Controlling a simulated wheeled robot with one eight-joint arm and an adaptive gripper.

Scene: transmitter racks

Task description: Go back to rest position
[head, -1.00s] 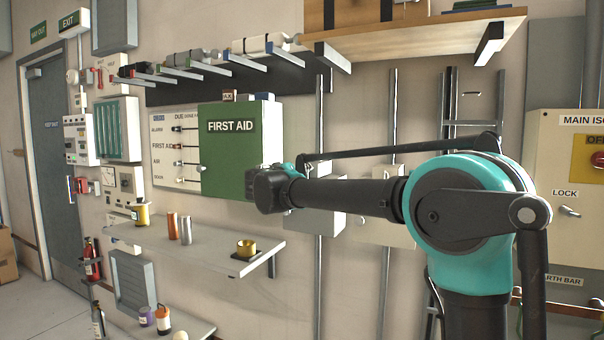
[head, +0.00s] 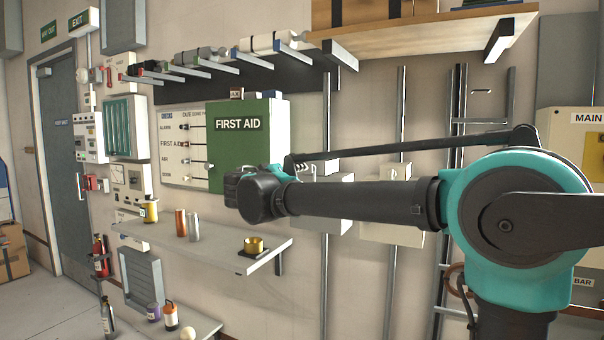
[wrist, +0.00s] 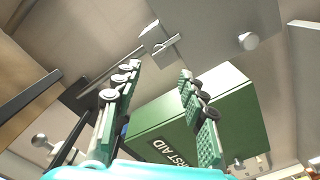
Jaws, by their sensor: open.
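My gripper (wrist: 160,70) shows in the wrist view with its two green-padded fingers spread apart. Nothing is between them. The green first aid cabinet (wrist: 180,120) lies behind the fingers there, tilted in the picture. In the head view my teal and black arm stretches from the right edge toward the middle. Its dark wrist end lies in front of the wall, just below the first aid cabinet (head: 262,150). The fingers themselves cannot be made out in the head view.
Below the wrist end is a grey shelf (head: 215,243) with a brass cup (head: 254,245), small cylinders and a yellow can (head: 151,212). A wooden shelf (head: 425,38) hangs above the arm. Open floor is at lower left.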

